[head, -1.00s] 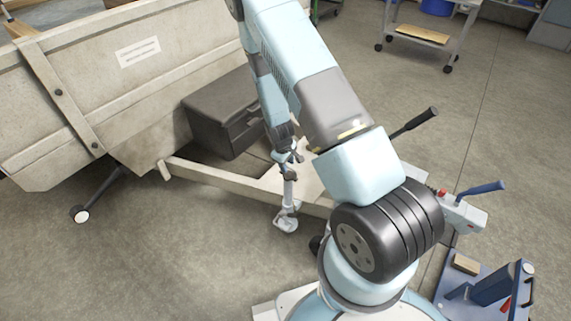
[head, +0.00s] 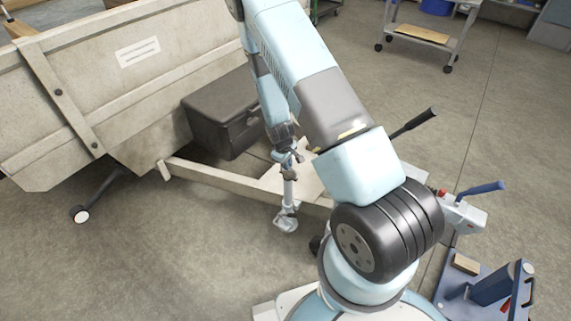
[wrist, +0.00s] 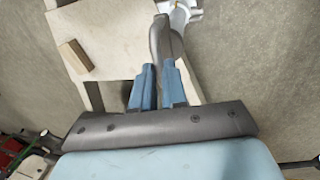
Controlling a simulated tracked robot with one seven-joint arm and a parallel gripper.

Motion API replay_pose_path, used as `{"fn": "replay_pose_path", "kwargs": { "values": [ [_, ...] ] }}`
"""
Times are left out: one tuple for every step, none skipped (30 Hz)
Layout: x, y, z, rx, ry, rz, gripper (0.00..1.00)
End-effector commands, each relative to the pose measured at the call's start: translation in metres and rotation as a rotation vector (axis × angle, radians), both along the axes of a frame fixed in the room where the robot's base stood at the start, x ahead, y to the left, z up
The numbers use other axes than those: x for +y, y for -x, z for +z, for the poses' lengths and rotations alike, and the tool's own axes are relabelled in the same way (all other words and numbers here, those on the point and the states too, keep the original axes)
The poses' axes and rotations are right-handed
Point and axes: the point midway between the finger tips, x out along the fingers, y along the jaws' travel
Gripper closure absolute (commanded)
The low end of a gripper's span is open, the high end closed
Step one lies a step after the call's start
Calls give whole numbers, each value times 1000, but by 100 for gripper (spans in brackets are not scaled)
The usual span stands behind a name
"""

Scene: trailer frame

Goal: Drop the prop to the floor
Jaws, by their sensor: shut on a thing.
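The prop (head: 288,190) is a pale metal leg with a flat foot, standing upright beside the trailer's drawbar. I cannot tell whether its foot touches the floor. My gripper (head: 291,158) is at the upper part of the prop, partly hidden in the head view. In the wrist view its blue fingers (wrist: 156,84) are shut on a grey curved handle (wrist: 164,40) at the prop. The prop's pale tube (wrist: 180,14) shows just beyond the handle; its lower part is hidden there.
The pale drawbar (head: 225,181) runs beside the prop, and a dark box (head: 217,122) sits on it below the trailer body (head: 120,80). A wooden block (wrist: 76,56) lies on the pale plate. A blue wheeled unit (head: 490,290) stands at right. Floor left of the prop is clear.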

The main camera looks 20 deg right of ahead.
Motion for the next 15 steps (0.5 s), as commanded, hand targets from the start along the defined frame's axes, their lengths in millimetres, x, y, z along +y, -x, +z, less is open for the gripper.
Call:
{"fn": "replay_pose_path", "kwargs": {
  "values": [
    [1,1,0,2,-1,2,100],
    [1,1,0,2,-1,2,100],
    [1,1,0,2,-1,2,100],
    [2,1,-1,2,-1,2,100],
    [2,1,-1,2,-1,2,100],
    [2,1,-3,4,-1,2,100],
    [2,1,-6,4,-1,2,100],
    [2,1,-9,5,0,2,100],
    [2,1,-14,5,0,2,100],
    [2,1,-18,4,0,1,100],
    [2,1,-22,4,0,1,100],
    [2,1,-27,5,0,1,100],
    [2,1,-31,4,0,1,100],
    [2,1,-35,4,0,1,100],
    [2,1,-39,5,0,2,100]
  ]
}}
